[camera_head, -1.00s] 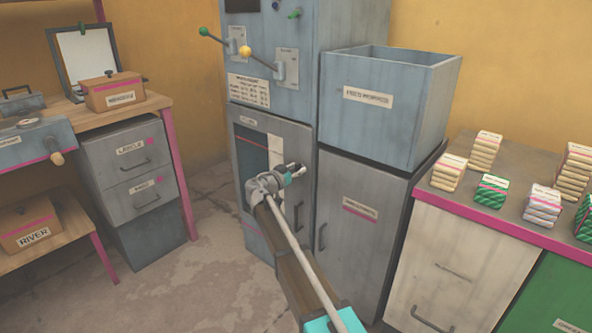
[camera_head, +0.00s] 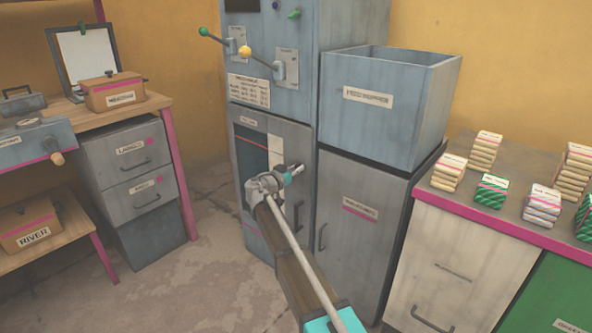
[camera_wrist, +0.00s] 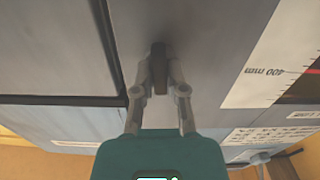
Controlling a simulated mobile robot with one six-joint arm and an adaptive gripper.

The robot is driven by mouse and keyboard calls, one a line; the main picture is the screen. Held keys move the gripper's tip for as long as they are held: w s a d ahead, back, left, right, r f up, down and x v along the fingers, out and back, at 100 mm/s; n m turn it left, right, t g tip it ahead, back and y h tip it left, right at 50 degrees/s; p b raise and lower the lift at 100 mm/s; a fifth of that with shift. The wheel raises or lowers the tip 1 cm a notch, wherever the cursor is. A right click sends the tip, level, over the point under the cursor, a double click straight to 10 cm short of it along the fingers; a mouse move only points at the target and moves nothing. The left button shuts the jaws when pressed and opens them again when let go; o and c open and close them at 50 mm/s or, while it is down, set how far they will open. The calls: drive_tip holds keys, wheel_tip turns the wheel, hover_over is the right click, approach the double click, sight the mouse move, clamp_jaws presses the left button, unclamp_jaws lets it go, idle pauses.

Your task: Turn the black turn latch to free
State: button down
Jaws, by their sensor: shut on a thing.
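The dark turn latch (camera_wrist: 158,57) stands out from the grey face of the press cabinet in the wrist view, its long side running roughly up and down the picture. My gripper (camera_wrist: 158,76) has one finger on each side of it and is shut on it. In the head view my gripper (camera_head: 296,170) is at the upper right part of the cabinet door (camera_head: 247,145), and the latch is too small or too covered to make out there.
A door handle (camera_head: 297,215) is just below my gripper. Two levers with green and yellow knobs (camera_head: 245,53) stick out above. An open blue-grey bin (camera_head: 345,125) stands to the right. A counter with stacked bundles (camera_head: 455,205) is farther right. Floor on the left is clear.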

drive_tip(key=n, duration=0.4)
drive_tip(key=shift+w+n, duration=0.1)
drive_tip(key=shift+n, duration=0.2)
drive_tip(key=n, duration=0.4)
drive_tip(key=shift+a, duration=0.15)
drive_tip(key=n, duration=0.5)
drive_tip(key=shift+w+f, duration=0.1)
drive_tip(key=shift+f, duration=0.05)
drive_tip(key=shift+n, duration=1.9)
drive_tip(key=c, duration=0.7)
unclamp_jaws()
